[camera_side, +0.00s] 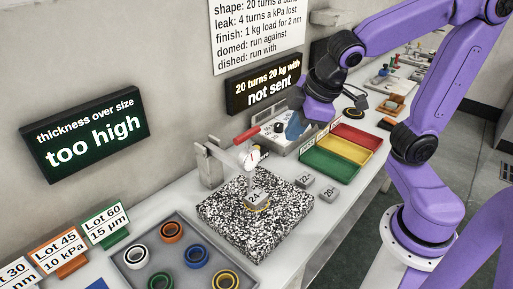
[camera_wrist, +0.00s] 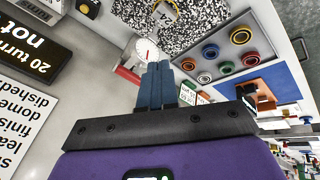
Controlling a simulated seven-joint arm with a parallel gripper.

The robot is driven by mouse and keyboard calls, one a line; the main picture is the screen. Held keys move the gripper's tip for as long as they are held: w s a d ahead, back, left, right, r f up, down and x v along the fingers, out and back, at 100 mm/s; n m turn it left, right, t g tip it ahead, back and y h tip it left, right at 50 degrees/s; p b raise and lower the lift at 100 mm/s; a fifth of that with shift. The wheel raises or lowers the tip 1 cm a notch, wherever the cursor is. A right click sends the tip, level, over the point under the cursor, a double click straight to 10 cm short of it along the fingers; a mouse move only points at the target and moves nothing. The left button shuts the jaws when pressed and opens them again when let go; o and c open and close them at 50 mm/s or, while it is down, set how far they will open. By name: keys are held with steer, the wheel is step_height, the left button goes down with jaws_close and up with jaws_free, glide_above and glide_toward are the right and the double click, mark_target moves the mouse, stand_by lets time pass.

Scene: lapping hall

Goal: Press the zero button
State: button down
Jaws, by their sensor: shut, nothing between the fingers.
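No label reading zero is legible, so I cannot tell which control is the zero button. A dial gauge with a white face (camera_side: 250,158) stands over a speckled plate (camera_side: 222,212); it also shows in the wrist view (camera_wrist: 146,50), just beyond the fingertips. A red handle (camera_side: 246,135) is beside the gauge. A grey box with dark knobs (camera_side: 279,128) stands behind it, partly hidden by my gripper. The fingers also show together in the wrist view (camera_wrist: 160,66); contact cannot be told.
A red, yellow and green tray (camera_side: 328,163) is at right. A ring tray (camera_side: 206,252) is in front. A sign (camera_side: 95,133) reads "too high".

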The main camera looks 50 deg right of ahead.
steer(key=w+d+r+m+t, duration=0.1)
steer(key=w+d+r+t, duration=0.1)
steer(key=w, duration=0.6)
steer(key=w+d+r+t, duration=0.2)
steer(key=w+t, duration=0.1)
steer(key=w, duration=0.5)
steer(key=n+y, duration=0.2)
glide_above(259, 148)
step_height(259, 148, down, 7)
step_height(259, 148, down, 13)
steer(key=shift+w+g+h, duration=0.15)
steer(key=shift+g+h, duration=0.15)
steer(key=shift+g, duration=0.1)
steer(key=shift+f, duration=0.1)
steer(key=shift+f, duration=4.35)
steer(key=shift+f, duration=0.15)
steer(key=shift+f, duration=0.3)
